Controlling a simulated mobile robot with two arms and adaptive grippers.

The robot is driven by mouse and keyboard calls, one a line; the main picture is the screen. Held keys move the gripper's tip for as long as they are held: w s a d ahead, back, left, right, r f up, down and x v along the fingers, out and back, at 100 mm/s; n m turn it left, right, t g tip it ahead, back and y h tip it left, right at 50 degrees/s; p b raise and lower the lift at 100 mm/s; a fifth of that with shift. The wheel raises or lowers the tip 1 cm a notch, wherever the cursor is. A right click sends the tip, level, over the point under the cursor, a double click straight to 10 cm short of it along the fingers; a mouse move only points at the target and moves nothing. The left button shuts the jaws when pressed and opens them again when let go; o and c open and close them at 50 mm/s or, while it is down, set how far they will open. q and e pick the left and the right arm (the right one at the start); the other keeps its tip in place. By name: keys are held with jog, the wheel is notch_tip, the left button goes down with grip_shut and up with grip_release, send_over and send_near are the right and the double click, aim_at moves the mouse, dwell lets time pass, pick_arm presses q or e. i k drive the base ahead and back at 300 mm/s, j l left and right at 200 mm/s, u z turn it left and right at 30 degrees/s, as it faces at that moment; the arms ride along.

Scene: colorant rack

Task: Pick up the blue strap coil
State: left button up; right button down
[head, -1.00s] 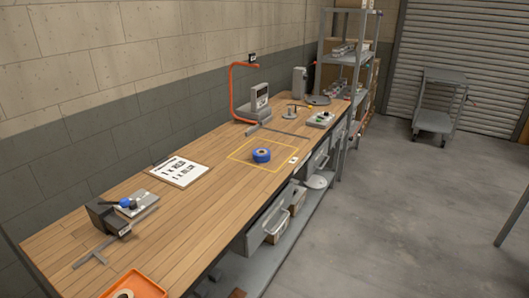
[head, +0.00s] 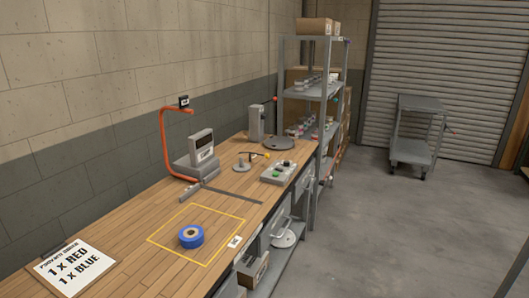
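The blue strap coil (head: 191,237) lies flat on the wooden workbench (head: 150,272), inside a yellow outlined square (head: 227,225). It is a short blue ring with a dark hole in its middle. Nothing touches it from above. Neither of my grippers shows in the head view.
A clipboard reading 1 x RED, 1 x BLUE (head: 74,272) lies left of the coil. Behind it are a grey ruler (head: 222,195), a scale-like device with a display (head: 199,157) and a button box (head: 278,173). A shelf rack (head: 315,92) and a cart (head: 411,151) stand farther back. The floor at right is clear.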

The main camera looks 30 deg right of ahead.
aim_at(191, 236)
jog(key=i+l, duration=0.4)
jog(key=l, duration=0.2)
jog(key=i+l+z, duration=0.15)
jog(key=i+l, duration=0.3)
jog(key=l, duration=0.2)
jog(key=i+l, duration=0.45)
jog(key=k+u, duration=0.15)
jog(key=u, duration=0.8)
